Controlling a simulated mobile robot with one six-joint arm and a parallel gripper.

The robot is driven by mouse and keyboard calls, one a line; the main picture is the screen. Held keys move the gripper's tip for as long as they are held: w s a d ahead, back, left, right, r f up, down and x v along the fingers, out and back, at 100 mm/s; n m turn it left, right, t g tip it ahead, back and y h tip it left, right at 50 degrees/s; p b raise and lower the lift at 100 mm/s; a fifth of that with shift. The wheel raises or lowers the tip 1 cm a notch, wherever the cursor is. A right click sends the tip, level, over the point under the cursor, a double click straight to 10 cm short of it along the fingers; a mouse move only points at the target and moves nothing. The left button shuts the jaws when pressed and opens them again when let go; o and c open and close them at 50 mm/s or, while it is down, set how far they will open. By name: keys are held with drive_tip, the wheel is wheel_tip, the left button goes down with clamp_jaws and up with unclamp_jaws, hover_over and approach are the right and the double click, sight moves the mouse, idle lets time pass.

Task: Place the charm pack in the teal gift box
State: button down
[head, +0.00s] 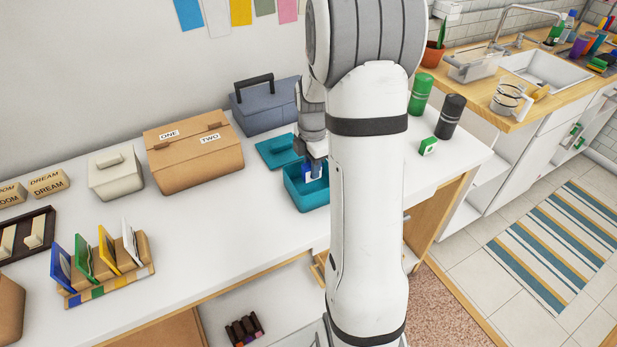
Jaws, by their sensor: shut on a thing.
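The teal gift box (298,194) stands open on the white worktop, its right part hidden behind my arm. Its flat teal lid (272,152) lies just behind it. The pack is at or inside the opening. Much of it is hidden by the fingers and box wall, so I cannot tell whether it touches the bottom.
A cardboard box (195,160) and a grey-blue toolbox (266,110) stand left of and behind the teal box. A rack of colored cards (110,285) is at front left.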

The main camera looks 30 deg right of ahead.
drive_tip(key=shift+f, duration=2.35)
drive_tip(key=shift+s, duration=0.1)
drive_tip(key=shift+f, duration=0.2)
drive_tip(key=c, duration=1.3)
unclamp_jaws()
drive_tip(key=shift+o, duration=0.2)
drive_tip(key=shift+r, duration=0.2)
wheel_tip(320, 180, up, 12)
drive_tip(key=shift+f, duration=0.1)
drive_tip(key=s+a+r+m+t, duration=0.1)
drive_tip(key=s+a+r+m, duration=0.2)
drive_tip(key=s+a+m, duration=0.4)
drive_tip(key=s+a+r+m+t, duration=0.2)
drive_tip(key=s+a+m, duration=0.5)
drive_tip(key=s+m, duration=0.4)
drive_tip(key=shift+s+a+r+m, duration=0.25)
drive_tip(key=shift+s+r+m, duration=0.05)
drive_tip(key=shift+s+r, duration=0.4)
